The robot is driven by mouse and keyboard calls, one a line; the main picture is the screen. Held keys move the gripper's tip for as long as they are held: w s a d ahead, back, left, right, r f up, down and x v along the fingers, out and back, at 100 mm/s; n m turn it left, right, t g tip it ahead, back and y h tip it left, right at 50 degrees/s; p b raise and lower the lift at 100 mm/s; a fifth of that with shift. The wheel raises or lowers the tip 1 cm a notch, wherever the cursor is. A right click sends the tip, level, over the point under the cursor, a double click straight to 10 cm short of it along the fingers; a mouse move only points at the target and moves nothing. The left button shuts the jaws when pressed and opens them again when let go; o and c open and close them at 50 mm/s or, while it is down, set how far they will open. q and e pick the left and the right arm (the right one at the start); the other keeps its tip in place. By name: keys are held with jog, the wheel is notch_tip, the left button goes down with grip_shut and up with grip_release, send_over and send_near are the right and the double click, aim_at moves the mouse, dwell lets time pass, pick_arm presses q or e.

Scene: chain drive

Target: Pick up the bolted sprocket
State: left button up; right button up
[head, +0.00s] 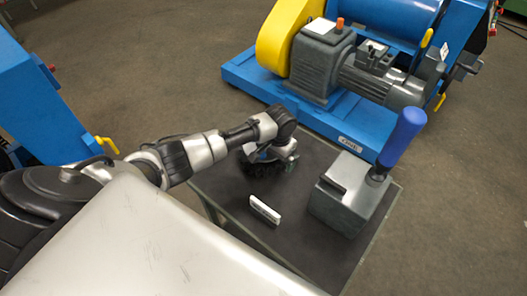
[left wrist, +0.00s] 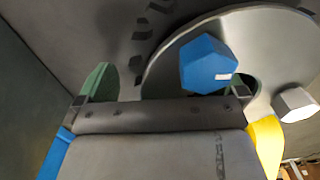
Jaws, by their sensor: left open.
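The bolted sprocket (head: 258,171) lies on the dark table top, mostly hidden under my left gripper (head: 276,153) in the head view. In the left wrist view it shows as a large grey disc (left wrist: 268,42) with a blue hex bolt head (left wrist: 208,64) and a silver hex head (left wrist: 295,104). My left gripper (left wrist: 170,84) is open, with its green-padded fingers apart. The disc and blue bolt lie in front of the jaws, towards the right finger. I cannot tell whether a finger touches it. My right gripper is in neither view.
A small pale bar (head: 265,210) stands on the table (head: 285,245) near the sprocket. A grey block with a blue handle (head: 345,195) stands at the right. A blue machine base (head: 330,125) with motor and yellow guard lies behind the table.

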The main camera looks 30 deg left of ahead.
pick_arm(q)
jog(key=c, duration=1.8)
jog(key=shift+w+r, duration=0.25)
grip_shut()
